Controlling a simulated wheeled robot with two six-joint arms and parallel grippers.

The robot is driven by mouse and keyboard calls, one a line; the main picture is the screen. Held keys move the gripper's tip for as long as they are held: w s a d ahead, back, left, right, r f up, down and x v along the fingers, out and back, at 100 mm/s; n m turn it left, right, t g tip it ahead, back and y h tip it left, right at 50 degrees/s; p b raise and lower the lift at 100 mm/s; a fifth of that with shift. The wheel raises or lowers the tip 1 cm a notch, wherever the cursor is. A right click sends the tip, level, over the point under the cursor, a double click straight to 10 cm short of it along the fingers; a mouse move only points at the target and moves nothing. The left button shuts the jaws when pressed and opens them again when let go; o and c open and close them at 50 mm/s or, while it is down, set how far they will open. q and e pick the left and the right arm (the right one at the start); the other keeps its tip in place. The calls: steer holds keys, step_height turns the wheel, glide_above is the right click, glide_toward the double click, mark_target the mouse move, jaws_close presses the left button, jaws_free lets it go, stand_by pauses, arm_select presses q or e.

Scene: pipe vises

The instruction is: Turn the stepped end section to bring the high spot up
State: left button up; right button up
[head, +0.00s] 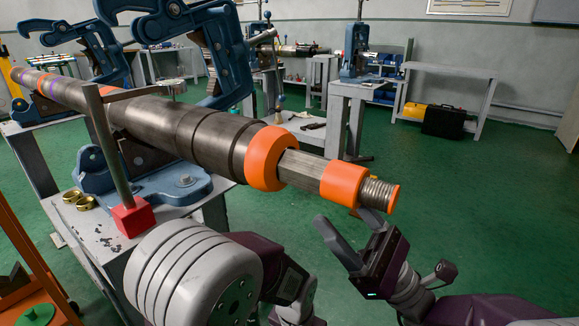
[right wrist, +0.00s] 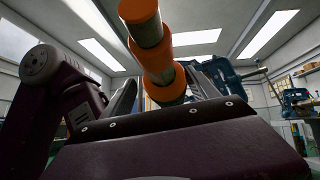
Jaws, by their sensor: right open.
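A long dark steel pipe (head: 160,115) runs from the far left toward the right. Its stepped end section has a wide orange collar (head: 268,158), a grey faceted length (head: 302,168), a second orange collar (head: 342,184) and a threaded tip (head: 376,192) with an orange end ring. In the right wrist view the orange end (right wrist: 139,12) rises above the hand. My right gripper (head: 352,229) is open, just below the threaded tip; one finger is close under it, and contact cannot be told. My left gripper is not in view. No high-spot mark is clear.
Blue vises (head: 236,60) hold the pipe over a grey table (head: 90,232). A red base (head: 133,216) carries a post and an arm with a gauge (head: 172,88) at the pipe. Brass rings (head: 75,198) lie on the table. Green floor right of the pipe end is clear.

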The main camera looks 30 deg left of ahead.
steer(key=p, duration=0.5)
glide_toward(290, 150)
steer(key=r, duration=0.1)
steer(key=a+r, duration=0.1)
steer(key=shift+a+r, duration=0.15)
steer(key=shift+r, duration=0.15)
steer(key=shift+s+a+f+b, duration=0.15)
steer(key=shift+a+b, duration=0.35)
steer(key=shift+b, duration=0.45)
steer(key=shift+x, duration=1.2)
steer(key=shift+a+r, duration=0.1)
steer(key=shift+r, duration=0.15)
steer(key=shift+c, duration=0.3)
steer(key=c, duration=1.3)
steer(key=shift+n+g+b, duration=0.3)
steer(key=shift+n+g, duration=0.2)
